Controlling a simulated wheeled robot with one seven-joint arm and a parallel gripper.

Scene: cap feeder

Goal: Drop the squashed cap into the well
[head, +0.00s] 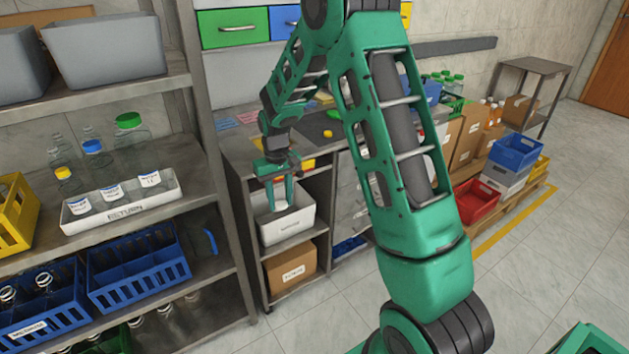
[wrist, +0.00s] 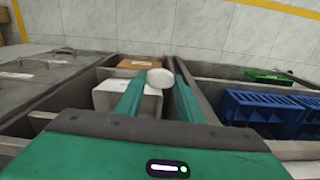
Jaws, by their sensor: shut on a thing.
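My gripper (head: 281,198) hangs low in front of the grey counter, over the white bin (head: 288,229) on the shelf below. In the wrist view its two green fingers (wrist: 160,84) are shut on a pale, round cap (wrist: 160,78), held at the fingertips. Whether the cap is squashed is too small to tell. In the head view I cannot make the cap out against the white bin. The bin also shows in the wrist view (wrist: 112,97), beyond and left of the cap. I cannot pick out a well for certain in either view.
A yellow cap (head: 328,133) lies on the counter. A cardboard box (head: 291,268) sits under the white bin. At left, a rack holds a white tray (head: 122,205) of bottles and a blue crate (head: 139,270).

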